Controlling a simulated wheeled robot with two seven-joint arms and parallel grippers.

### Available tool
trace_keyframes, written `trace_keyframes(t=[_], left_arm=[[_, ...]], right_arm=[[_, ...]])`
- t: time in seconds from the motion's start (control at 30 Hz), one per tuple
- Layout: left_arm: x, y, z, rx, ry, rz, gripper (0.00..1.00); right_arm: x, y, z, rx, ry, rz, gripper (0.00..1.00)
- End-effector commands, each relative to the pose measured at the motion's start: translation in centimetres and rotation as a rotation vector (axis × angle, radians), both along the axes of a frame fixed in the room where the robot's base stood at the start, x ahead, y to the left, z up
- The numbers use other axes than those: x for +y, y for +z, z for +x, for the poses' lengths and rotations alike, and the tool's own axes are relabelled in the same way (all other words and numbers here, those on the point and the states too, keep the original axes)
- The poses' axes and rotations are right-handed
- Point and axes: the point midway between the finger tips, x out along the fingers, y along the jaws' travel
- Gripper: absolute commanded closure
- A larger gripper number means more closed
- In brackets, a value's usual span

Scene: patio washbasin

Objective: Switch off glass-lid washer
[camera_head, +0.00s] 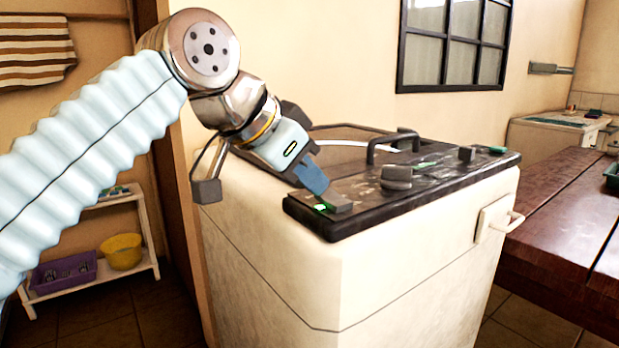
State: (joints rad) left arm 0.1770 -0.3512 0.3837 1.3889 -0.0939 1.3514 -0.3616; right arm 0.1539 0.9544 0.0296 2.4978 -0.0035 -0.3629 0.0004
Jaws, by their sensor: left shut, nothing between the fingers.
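The glass-lid washer (270,262) is a cream box with a dark control panel (440,195) along its top front edge. The dark glass lid (350,137) with a black handle lies behind the panel. A grey button (336,202) sits at the panel's left end, with a small lit green light (320,208) beside it. A round knob (397,178) is in the panel's middle. My left gripper (318,186) is shut and empty, its fingertips pointing down just above the grey button. I cannot tell whether they touch it. My right gripper is not in view.
A dark wooden table (565,245) stands to the right of the washer. A low white shelf (95,280) holds a purple basket (65,272) and a yellow bowl (121,251) at left. A striped towel (35,50) hangs on the back wall.

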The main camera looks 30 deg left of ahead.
Motion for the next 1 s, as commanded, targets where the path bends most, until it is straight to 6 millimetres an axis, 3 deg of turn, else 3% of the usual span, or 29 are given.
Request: trace_keyframes(t=[0.3,0.57,1.0], left_arm=[[0.4,-1.0,0.2,0.047,-0.001,-0.109,1.0],[0.3,-1.0,0.2,0.048,-0.001,-0.103,1.0],[-1.2,-0.5,-0.4,0.047,-0.005,-0.103,1.0]], right_arm=[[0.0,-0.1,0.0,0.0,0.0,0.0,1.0],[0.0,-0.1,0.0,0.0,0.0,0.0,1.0],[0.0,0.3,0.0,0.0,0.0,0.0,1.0]])
